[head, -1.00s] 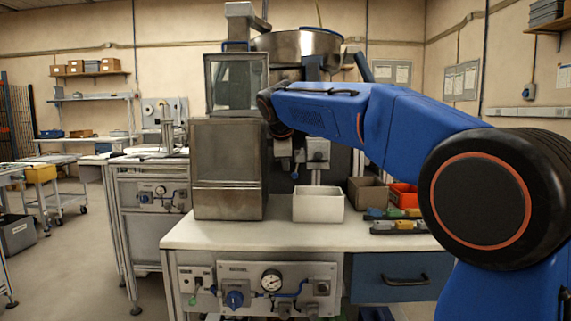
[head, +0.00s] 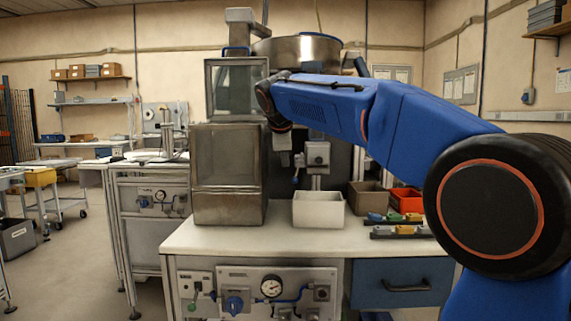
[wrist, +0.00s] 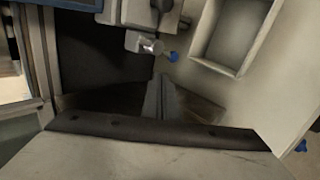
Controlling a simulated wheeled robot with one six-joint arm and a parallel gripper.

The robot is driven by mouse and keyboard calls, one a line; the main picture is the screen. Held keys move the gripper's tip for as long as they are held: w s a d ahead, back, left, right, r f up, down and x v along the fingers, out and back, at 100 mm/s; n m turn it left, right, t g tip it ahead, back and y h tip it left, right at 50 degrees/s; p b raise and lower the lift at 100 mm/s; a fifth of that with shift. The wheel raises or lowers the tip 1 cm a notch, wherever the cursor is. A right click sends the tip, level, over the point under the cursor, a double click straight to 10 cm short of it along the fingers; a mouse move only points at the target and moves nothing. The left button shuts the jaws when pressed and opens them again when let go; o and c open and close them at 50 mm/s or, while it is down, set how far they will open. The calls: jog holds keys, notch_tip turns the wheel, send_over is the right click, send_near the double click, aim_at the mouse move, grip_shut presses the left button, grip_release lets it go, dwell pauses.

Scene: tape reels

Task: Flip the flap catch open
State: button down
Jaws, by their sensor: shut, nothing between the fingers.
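My gripper shows in the wrist view (wrist: 161,80) as dark fingers held together and empty. They point toward a grey fitting with a small blue-tipped lever (wrist: 173,56), and a gap seems to lie between them. In the head view the fingers are mostly hidden by my arm, in front of the steel machine. The blue lever (head: 295,178) hangs there below and right of my wrist, near a grey box with a round knob (head: 318,153). I cannot tell which part is the flap catch. The machine has a windowed upper housing (head: 237,85) and a steel lower cabinet (head: 228,172).
A white bin (head: 318,212) stands on the bench (head: 255,238), right of the cabinet; it also shows in the wrist view (wrist: 212,67). A brown bin (head: 369,196) and an orange bin (head: 405,199) stand further right, behind small coloured parts.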

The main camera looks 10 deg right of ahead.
jog(key=v, duration=1.5)
jog(key=s+d+f+m+g+y, duration=0.1)
jog(key=s+d+f+m, duration=0.2)
jog(key=s+f, duration=0.9)
jog(key=s+d+f+m+g+y, duration=0.1)
jog(key=s+d+f+m, duration=0.3)
jog(key=s+f+m, duration=0.3)
jog(key=s+d+f+m+g, duration=0.1)
jog(key=s+d+f+m, duration=0.3)
jog(key=s+f, duration=1.3)
notch_tip(320, 180, down, 10)
jog(key=shift+f+m+g+y, duration=0.2)
jog(key=shift+m+g+y, duration=0.15)
jog(key=shift+m, duration=0.35)
jog(key=c, duration=2.5)
grip_release()
jog(key=shift+s+d, duration=0.1)
